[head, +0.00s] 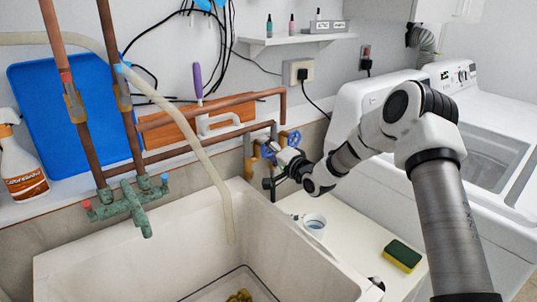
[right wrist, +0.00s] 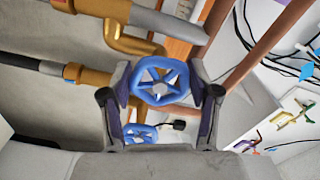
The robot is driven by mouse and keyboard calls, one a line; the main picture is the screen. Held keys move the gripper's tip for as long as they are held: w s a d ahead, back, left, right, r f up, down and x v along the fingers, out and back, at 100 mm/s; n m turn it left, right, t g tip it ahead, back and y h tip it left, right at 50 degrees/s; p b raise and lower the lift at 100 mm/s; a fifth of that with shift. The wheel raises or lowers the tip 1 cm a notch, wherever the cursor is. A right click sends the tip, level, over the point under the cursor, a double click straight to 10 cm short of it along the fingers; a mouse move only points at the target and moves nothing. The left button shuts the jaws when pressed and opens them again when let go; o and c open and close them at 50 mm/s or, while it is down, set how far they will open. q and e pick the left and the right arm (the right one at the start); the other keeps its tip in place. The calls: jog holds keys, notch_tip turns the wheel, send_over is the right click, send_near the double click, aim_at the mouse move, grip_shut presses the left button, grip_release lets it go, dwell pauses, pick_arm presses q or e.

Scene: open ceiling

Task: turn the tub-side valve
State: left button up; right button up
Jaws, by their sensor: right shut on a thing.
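Two blue handwheel valves sit on brass fittings on the pipes behind the tub. The tub-side valve (head: 268,150) is the left one in the head view, partly hidden by my right gripper (head: 280,163). In the right wrist view a blue wheel (right wrist: 160,82) lies between the two fingers of my right gripper (right wrist: 163,88), which is shut on its rim from both sides. This looks like the tub-side wheel. The other valve (head: 291,137) is free, just right of and behind it; a second blue wheel (right wrist: 140,133) shows lower in the wrist view. My left gripper is not in view.
The utility tub (head: 95,265) stands in front, with a pale hose (head: 190,125) hanging into it. Copper pipes (head: 88,150) run close around the valves. A white cup (head: 314,223) and a sponge (head: 402,255) are on the counter below my right arm. A washer stands right.

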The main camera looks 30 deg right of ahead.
jog(key=shift+m, duration=0.6)
jog(key=shift+r, duration=0.1)
jog(key=o, duration=1.2)
jog(key=shift+w, duration=0.1)
jog(key=shift+c, duration=0.2)
jog(key=s, duration=1.2)
jog(key=shift+d, duration=0.35)
